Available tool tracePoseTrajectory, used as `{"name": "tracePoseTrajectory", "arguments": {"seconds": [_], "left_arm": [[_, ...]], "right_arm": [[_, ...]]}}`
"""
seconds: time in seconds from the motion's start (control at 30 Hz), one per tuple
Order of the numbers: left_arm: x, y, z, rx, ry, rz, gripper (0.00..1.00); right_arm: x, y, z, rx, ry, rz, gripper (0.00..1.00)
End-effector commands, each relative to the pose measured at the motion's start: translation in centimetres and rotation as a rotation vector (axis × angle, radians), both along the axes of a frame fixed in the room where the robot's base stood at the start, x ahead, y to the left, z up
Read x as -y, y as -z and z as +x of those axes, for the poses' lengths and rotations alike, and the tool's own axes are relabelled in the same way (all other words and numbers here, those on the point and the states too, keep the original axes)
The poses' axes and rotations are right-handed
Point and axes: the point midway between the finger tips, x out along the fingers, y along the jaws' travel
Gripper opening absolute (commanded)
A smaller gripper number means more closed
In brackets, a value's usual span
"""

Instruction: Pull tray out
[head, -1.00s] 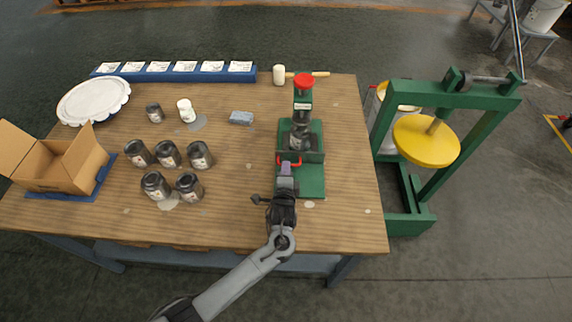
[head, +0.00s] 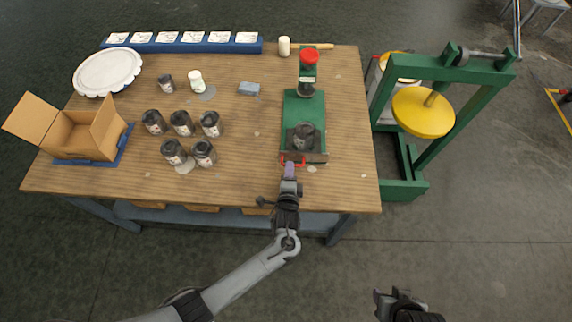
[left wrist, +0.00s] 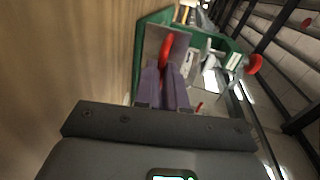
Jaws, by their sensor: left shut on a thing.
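The tray (head: 319,156) is a grey shallow drawer with a red handle (head: 293,162), at the front end of the green press (head: 304,104). A dark jar (head: 304,133) stands upright in it. My left gripper (head: 290,168) is shut on the red handle at the tray's front. In the left wrist view the purple fingers (left wrist: 163,82) close around the lower part of the red handle (left wrist: 166,48). My right gripper (head: 384,296) is low at the right, away from the table; its jaws are too small to judge.
Several dark jars (head: 181,123) stand at the table's middle left, near an open cardboard box (head: 80,139). A white scalloped plate (head: 108,72), blue rack (head: 180,47), blue-grey block (head: 249,88) and mallet (head: 284,46) are farther back. A green stand with a yellow disc (head: 423,111) is right of the table.

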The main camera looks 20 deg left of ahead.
Motion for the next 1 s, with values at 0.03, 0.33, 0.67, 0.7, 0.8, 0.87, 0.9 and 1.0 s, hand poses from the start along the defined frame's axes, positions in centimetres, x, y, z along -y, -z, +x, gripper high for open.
{"name": "tracePoseTrajectory", "arguments": {"seconds": [0.03,0.33,0.67,0.7,0.8,0.87,0.9,1.0], "left_arm": [[0.1,-0.2,0.0,0.004,-0.001,-0.001,0.0],[0.1,-0.2,0.0,0.004,-0.001,-0.001,0.32],[0.0,-0.2,-0.1,0.003,-0.001,0.0,0.36],[0.1,-0.2,-0.2,0.002,-0.001,0.0,0.36],[0.2,-0.4,-0.9,0.002,-0.001,-0.001,0.36],[0.4,-0.5,-1.5,0.002,-0.001,0.0,0.36],[0.5,-0.7,-2.1,0.001,-0.001,0.0,0.36],[1.0,-1.0,-3.7,0.001,0.0,-0.002,0.36]], "right_arm": [[0.0,0.0,0.0,-0.001,0.001,0.002,0.43],[-0.2,0.1,-0.2,-0.005,0.004,0.006,0.43],[-0.1,0.1,-0.2,-0.007,0.002,0.005,0.43],[-0.1,0.1,-0.2,-0.007,0.002,0.004,0.43],[0.0,-0.1,-0.2,-0.006,0.0,0.0,0.43],[0.0,-0.3,-0.2,-0.006,-0.002,-0.002,0.43],[0.1,-0.5,-0.2,-0.006,-0.002,-0.003,0.43],[0.1,-0.8,-0.2,-0.005,-0.004,-0.005,0.43]]}}
